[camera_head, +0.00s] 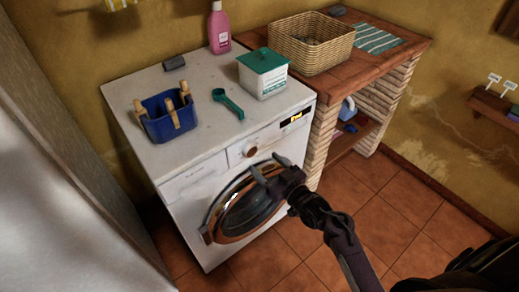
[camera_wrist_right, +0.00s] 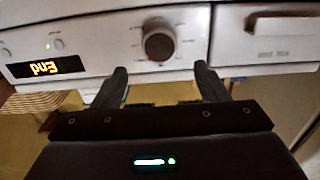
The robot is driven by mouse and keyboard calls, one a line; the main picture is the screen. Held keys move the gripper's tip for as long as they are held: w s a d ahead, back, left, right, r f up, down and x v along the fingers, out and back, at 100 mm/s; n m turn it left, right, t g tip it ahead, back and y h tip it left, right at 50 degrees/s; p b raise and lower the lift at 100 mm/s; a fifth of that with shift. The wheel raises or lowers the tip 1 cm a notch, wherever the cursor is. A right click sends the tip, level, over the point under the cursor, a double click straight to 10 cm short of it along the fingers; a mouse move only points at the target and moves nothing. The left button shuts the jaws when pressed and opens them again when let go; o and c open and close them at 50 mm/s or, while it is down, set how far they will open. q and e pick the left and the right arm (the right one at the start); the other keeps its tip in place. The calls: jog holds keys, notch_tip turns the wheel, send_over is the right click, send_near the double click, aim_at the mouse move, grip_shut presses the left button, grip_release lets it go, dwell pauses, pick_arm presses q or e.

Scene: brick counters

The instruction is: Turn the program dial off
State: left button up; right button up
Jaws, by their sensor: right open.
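The program dial (camera_head: 250,150) is a round knob on the front panel of the white washing machine (camera_head: 190,188). In the right wrist view, which is upside down, the dial (camera_wrist_right: 159,44) is dark grey with a marked ring of settings around it. My right gripper (camera_head: 263,172) is in front of the machine, just below the dial in the head view. Its two fingers are apart and empty. In the wrist view the dial lies centred beyond the gap between the fingertips (camera_wrist_right: 160,70), apart from them. My left gripper is not in view.
The lit display (camera_head: 293,119) beside the dial reads "End". The round door (camera_head: 245,205) is below. On top stand a blue peg basket (camera_head: 165,118), a green scoop (camera_head: 228,103), a lidded tub (camera_head: 263,78) and a pink bottle (camera_head: 219,30). A brick counter (camera_head: 350,75) adjoins on the right.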

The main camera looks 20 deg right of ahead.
aim_at(252, 151)
jog(key=x, duration=0.5)
jog(key=shift+w+f, duration=0.1)
jog(key=shift+w, duration=0.1)
jog(key=shift+w+a, duration=0.15)
jog(key=shift+w, duration=0.05)
jog(key=shift+w+a, duration=0.1)
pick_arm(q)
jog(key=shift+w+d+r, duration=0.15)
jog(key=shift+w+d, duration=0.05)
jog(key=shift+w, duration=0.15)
pick_arm(e)
jog(key=shift+c, duration=0.5)
jog(key=c, duration=0.9)
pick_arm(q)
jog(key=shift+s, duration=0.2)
